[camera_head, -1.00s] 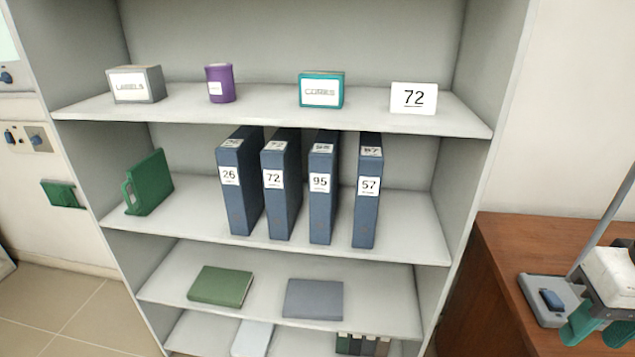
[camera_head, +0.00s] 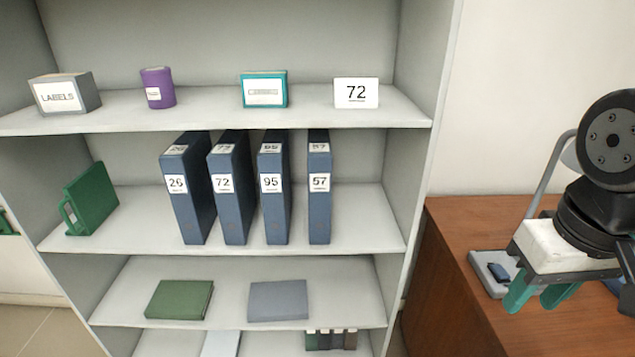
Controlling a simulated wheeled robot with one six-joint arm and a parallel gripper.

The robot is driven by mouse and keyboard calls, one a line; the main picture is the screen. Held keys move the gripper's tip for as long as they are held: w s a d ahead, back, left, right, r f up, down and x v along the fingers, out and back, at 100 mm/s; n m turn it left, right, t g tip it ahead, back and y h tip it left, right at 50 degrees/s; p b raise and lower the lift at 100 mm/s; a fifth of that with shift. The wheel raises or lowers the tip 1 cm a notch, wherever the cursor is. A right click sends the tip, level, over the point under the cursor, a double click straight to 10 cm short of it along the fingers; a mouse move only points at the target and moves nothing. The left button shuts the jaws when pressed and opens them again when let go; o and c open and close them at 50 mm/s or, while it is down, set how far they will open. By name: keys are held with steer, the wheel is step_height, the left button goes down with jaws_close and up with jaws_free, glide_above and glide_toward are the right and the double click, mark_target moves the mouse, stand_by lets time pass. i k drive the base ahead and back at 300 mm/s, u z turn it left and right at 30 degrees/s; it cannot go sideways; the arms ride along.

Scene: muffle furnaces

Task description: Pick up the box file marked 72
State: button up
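The box file marked 72 (camera_head: 231,205) is blue with a white label and stands upright on the second shelf. It is second from the left in a row, between the file marked 26 (camera_head: 187,210) and the file marked 95 (camera_head: 274,210), with narrow gaps. A white card reading 72 (camera_head: 356,93) stands on the top shelf. My gripper (camera_head: 540,297), with teal fingers, is at the right, in front of the wooden desk and well away from the files. Its fingers are apart and nothing shows between them.
The file marked 57 (camera_head: 319,210) ends the row at the right. The shelf's right side panel (camera_head: 425,130) lies between files and gripper. A wooden desk (camera_head: 455,240) holds a grey device (camera_head: 485,275).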

mark_target(229, 161)
steer(key=k, duration=0.5)
steer(key=u, duration=1.85)
steer(key=i, duration=1.05)
steer(key=z, duration=2.35)
steer(key=i, duration=0.5)
steer(key=u, duration=0.05)
